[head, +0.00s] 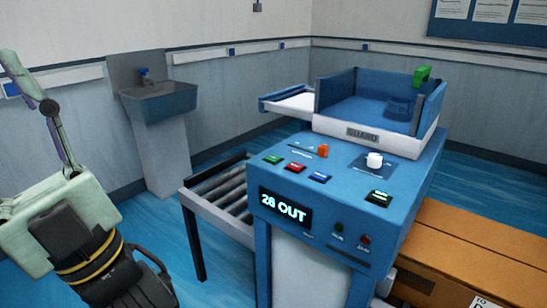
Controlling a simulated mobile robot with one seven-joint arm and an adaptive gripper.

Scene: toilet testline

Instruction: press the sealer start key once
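A blue machine (262,232) stands right of centre with a sloped control panel. On the panel are a green key (273,160), a red key (295,167), a blue key (319,178) and a dark green key (378,198) at the right. The key labels are too small to read, so I cannot tell which is the sealer start key. A lit display (284,209) seems to read "28 OUT". My gripper (147,286) is at the lower left, dark, well apart from the panel. Its fingertips are not clear.
An orange switch (322,151) and a white knob (374,159) stand up from the panel. A blue tray marked GUARD (335,100) is behind. A roller conveyor (222,190) is at left, a cardboard box (450,245) at right. A sink (160,102) stands by the wall.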

